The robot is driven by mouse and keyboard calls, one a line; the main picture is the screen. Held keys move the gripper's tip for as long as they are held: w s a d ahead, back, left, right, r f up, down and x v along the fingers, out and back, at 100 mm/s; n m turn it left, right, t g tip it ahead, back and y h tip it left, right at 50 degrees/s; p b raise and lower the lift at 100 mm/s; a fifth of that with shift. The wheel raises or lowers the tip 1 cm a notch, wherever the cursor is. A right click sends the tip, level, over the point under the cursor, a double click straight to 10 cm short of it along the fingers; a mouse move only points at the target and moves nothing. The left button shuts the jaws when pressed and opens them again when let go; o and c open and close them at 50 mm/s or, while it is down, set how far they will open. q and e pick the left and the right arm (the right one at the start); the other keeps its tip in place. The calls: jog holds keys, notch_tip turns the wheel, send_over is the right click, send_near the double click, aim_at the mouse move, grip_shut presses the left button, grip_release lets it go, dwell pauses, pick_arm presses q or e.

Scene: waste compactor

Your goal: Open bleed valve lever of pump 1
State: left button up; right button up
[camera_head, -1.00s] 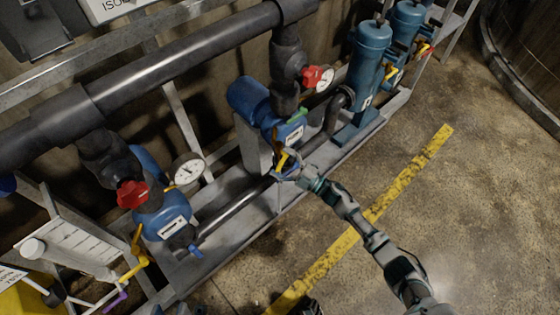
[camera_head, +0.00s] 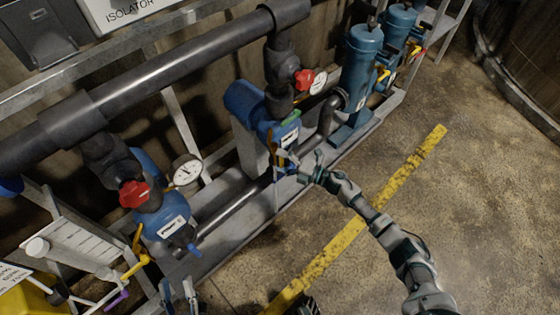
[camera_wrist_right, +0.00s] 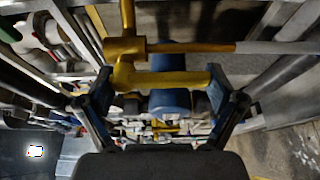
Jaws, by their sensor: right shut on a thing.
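A blue pump (camera_head: 284,132) with a white label stands at centre. Another blue pump (camera_head: 164,222) stands at left; I cannot read which is pump 1. My right gripper (camera_head: 284,165) is at the front of the centre pump. In the right wrist view, a yellow lever (camera_wrist_right: 170,78) spans between my right gripper's fingers (camera_wrist_right: 162,100), and the gripper is shut on it. A blue part (camera_wrist_right: 170,103) lies behind the lever. The exact contact is hard to see. My left gripper (camera_head: 179,291) shows at the bottom left, its two fingers apart and empty.
A thick dark pipe (camera_head: 165,62) runs above the pumps. Red valve handles (camera_head: 133,194) and gauges (camera_head: 186,171) sit on the pipework. Blue cylinders (camera_head: 361,58) stand at the back right. The floor right of the grey frame is clear, with a yellow line (camera_head: 350,235).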

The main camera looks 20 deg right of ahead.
jog(key=shift+s+f, duration=0.15)
jog(key=shift+f, duration=0.35)
jog(key=o, duration=1.3)
jog(key=shift+o, duration=0.2)
jog(key=shift+r, duration=0.1)
jog(key=v, duration=1.1)
jog(key=shift+s+d+r, duration=0.2)
jog(key=shift+s+d, duration=0.05)
jog(key=shift+d, duration=0.1)
